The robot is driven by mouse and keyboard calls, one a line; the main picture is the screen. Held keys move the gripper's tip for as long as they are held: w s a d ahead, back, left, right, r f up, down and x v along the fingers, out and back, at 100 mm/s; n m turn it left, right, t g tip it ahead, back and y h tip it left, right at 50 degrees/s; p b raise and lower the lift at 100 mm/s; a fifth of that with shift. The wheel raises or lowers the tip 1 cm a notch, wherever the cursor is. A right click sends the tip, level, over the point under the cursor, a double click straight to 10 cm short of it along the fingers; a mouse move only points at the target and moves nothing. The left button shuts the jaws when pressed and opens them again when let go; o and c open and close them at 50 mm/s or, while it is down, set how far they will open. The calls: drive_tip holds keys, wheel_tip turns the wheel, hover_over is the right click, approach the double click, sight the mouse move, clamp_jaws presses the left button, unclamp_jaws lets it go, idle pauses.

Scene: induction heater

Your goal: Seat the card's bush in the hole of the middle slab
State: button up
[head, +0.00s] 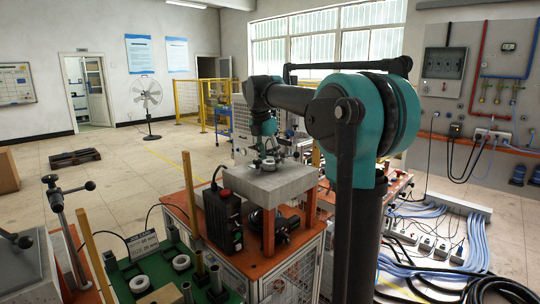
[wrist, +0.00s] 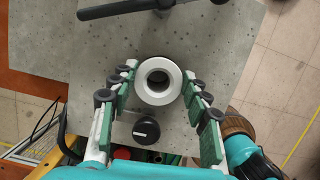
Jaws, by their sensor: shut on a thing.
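My gripper (head: 266,158) is over the grey slab (head: 262,182), which rests on orange posts. In the wrist view its green-padded fingers (wrist: 159,84) are shut on a white ring-shaped bush (wrist: 144,93), one finger on each side. The bush's bore looks dark. The speckled slab (wrist: 85,75) lies behind it. No separate hole shows; the bush may cover it, and I cannot tell whether the bush is above the slab or in it. The card (head: 142,244) stands on a green board at lower left; its print is too small to read surely.
Two pale rings (head: 181,263) (head: 139,284) lie on the green board (head: 160,270) among upright posts. A black control box (head: 222,220) stands left of the slab. A black knob (wrist: 146,130) and a dark bar (wrist: 120,7) show near the bush.

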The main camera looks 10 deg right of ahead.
drive_tip(key=shift+w+d, duration=0.2)
drive_tip(key=shift+d, duration=0.05)
idle(0.8)
drive_tip(key=shift+f, duration=0.3)
idle(0.3)
drive_tip(key=shift+f, duration=0.35)
drive_tip(key=o, duration=1.3)
drive_tip(key=shift+o, duration=0.2)
drive_tip(key=v, duration=1.2)
drive_tip(key=shift+f, duration=0.1)
